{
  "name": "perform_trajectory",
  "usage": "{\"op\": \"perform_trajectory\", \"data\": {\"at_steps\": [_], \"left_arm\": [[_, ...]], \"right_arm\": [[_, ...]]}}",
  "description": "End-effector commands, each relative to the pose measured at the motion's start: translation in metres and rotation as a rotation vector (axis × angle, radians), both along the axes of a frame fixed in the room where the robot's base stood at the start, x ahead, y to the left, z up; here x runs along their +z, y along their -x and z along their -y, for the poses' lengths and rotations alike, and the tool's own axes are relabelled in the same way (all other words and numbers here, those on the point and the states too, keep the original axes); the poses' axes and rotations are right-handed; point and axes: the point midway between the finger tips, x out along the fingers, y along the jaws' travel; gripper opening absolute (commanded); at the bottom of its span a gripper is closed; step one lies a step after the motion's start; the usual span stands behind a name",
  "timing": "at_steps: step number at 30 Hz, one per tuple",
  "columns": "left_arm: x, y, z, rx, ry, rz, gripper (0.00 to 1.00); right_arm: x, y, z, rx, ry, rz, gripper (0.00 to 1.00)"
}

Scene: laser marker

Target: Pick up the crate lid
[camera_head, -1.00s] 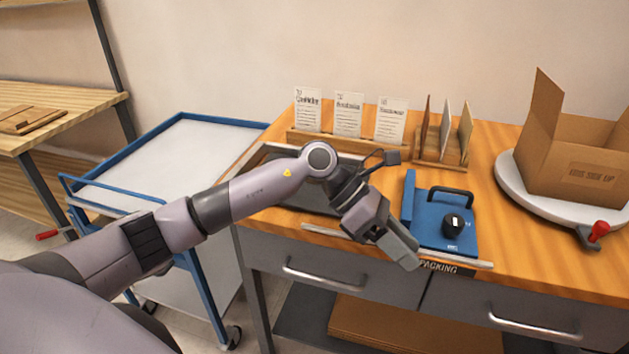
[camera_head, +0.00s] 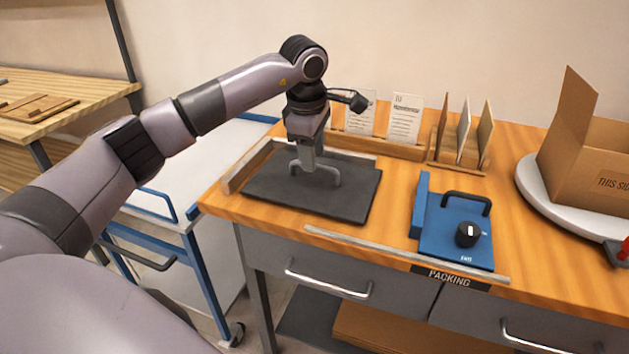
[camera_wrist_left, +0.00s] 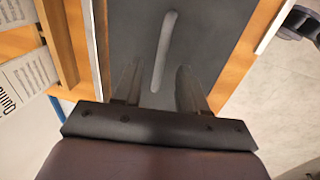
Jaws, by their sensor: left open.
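The crate lid (camera_head: 345,203) is a flat dark grey panel with a grey bar handle (camera_head: 326,174), lying on the left part of the wooden packing table. My left gripper (camera_head: 306,170) points straight down over the handle and is open. In the left wrist view, the handle (camera_wrist_left: 166,45) runs lengthwise and its near end lies between the two spread fingers (camera_wrist_left: 160,92). Whether the fingers touch the handle cannot be told. The gripper partly hides the handle in the head view. My right gripper is not in view.
A wooden rail (camera_head: 247,167) borders the lid's left side. Cards in a stand (camera_head: 405,120) are behind it. A blue device with a black handle (camera_head: 452,232) and a cardboard box (camera_head: 595,155) on a round turntable are to the right. A metal strip (camera_head: 400,253) edges the front.

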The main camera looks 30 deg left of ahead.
Motion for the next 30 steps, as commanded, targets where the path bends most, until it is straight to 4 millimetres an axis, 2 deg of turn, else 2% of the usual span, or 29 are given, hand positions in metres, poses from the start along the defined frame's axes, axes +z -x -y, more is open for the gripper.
{"op": "perform_trajectory", "data": {"at_steps": [1,5,13,14,15,17,18,30], "left_arm": [[-0.009,0.000,-0.003,0.001,0.000,-0.004,0.42],[-0.023,-0.003,-0.002,-0.001,0.002,-0.003,0.42],[-0.026,-0.004,-0.002,-0.002,0.003,0.001,0.42],[-0.026,-0.004,-0.002,-0.002,0.003,0.001,0.39],[-0.026,-0.004,-0.002,-0.002,0.003,0.001,0.26],[-0.026,-0.004,-0.002,-0.002,0.003,0.001,0.06],[-0.026,-0.004,-0.002,-0.002,0.003,0.001,0.00],[-0.023,-0.005,-0.002,-0.001,0.004,0.002,0.00]], "right_arm": [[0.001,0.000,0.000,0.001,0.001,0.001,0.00],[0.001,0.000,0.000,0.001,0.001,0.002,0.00],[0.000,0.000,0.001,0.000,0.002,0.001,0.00],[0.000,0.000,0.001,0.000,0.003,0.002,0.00],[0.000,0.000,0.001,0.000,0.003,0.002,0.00],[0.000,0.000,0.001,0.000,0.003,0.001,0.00],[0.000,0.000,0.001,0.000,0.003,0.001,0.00],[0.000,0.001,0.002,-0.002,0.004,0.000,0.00]]}}
